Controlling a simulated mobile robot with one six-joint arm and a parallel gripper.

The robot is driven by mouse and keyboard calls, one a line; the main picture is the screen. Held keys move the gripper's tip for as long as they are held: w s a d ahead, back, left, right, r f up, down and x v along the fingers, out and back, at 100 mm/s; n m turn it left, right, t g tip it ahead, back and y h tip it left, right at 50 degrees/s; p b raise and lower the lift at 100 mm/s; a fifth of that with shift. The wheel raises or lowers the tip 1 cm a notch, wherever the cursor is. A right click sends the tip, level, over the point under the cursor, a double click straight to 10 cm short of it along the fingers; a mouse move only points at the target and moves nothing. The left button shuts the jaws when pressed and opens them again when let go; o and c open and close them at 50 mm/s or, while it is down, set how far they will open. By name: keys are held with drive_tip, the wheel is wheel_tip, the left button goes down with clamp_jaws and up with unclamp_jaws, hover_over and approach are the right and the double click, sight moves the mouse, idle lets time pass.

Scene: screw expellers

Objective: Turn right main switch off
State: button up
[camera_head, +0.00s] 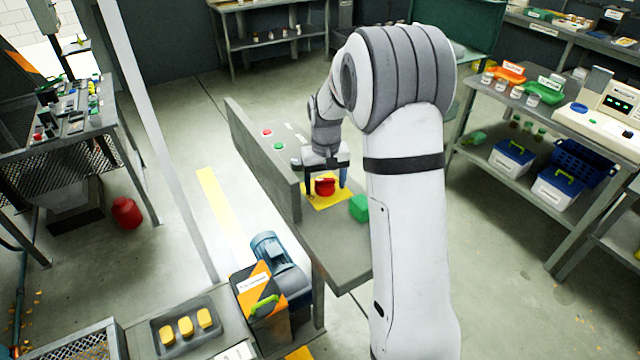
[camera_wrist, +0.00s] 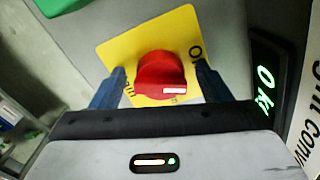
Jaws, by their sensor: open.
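The main switch is a red rotary knob (camera_head: 325,185) on a yellow plate (camera_head: 330,200), on a grey panel in the middle of the head view. In the wrist view the red knob (camera_wrist: 161,75) shows close up on the yellow plate (camera_wrist: 118,52), with a white mark on its near right side. Dark lettering on the plate is partly covered. My gripper (camera_head: 325,180) is open, with one finger on each side of the knob. In the wrist view its blue fingers (camera_wrist: 158,88) flank the knob; I cannot tell whether they touch it.
A green knob (camera_head: 358,208) sits right of the switch on the same panel (camera_head: 335,245). An upright grey plate (camera_head: 262,160) stands along the panel's left. A blue motor (camera_head: 275,260) is below left. A dark display (camera_wrist: 266,88) with green characters borders the gripper's right in the wrist view.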

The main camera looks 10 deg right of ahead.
sight(325, 181)
drive_tip(key=shift+r+b, duration=0.4)
drive_tip(key=shift+r, duration=3.5)
